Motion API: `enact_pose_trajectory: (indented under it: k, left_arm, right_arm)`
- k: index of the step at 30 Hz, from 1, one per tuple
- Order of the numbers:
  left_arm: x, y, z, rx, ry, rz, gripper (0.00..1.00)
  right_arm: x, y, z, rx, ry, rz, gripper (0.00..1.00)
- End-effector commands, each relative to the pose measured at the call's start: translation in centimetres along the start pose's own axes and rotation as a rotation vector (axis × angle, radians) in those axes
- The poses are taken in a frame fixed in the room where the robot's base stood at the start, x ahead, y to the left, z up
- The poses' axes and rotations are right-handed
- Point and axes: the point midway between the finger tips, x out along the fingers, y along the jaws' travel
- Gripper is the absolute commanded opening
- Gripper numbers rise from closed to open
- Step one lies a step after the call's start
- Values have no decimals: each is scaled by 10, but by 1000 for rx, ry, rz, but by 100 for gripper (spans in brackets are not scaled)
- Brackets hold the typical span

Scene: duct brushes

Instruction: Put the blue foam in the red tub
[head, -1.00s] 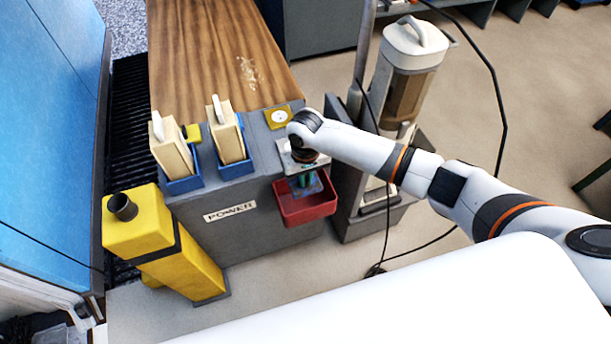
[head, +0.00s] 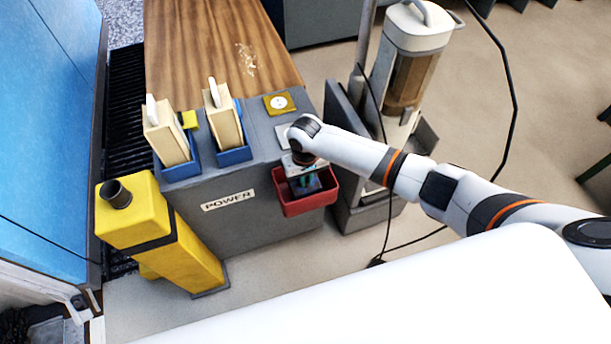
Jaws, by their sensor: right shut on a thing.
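The red tub (head: 311,205) hangs on the front right of the grey cabinet. My right gripper (head: 308,181) reaches in from the right, points down and sits over the tub's opening, its tips at about rim level. It is shut on the small dark blue foam (head: 309,188), which shows only in part between and below the fingers. Whether the foam touches the tub's floor cannot be told. My left gripper is not in view.
The grey cabinet (head: 240,225) bears a POWER label, two blue holders with cream blocks (head: 166,135) and a yellow dial plate (head: 280,103). A yellow post (head: 165,240) stands at left. A canister machine (head: 410,60) with a black cable stands right of the tub.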

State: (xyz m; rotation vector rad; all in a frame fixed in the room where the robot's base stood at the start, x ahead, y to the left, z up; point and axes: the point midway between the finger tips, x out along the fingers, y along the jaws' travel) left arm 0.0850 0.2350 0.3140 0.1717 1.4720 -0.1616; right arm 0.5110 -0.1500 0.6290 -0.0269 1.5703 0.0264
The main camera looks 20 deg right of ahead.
Motion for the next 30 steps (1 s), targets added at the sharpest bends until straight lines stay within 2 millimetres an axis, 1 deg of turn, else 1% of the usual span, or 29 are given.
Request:
enact_pose_trajectory:
  k: [13,14,15,18,26,29,30]
  left_arm:
    - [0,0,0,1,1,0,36]
    - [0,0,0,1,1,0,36]
    - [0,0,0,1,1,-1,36]
    - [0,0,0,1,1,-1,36]
    - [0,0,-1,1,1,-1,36]
    - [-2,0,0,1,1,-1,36]
    - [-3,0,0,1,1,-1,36]
  right_arm:
    - [0,0,0,0,0,0,0]
    - [0,0,0,0,0,0,15]
    - [0,0,0,0,0,0,22]
    - [0,0,0,0,0,0,36]
    - [0,0,0,0,0,0,36]
    - [-7,0,0,-1,-1,1,36]
    - [-12,0,1,-1,-2,1,36]
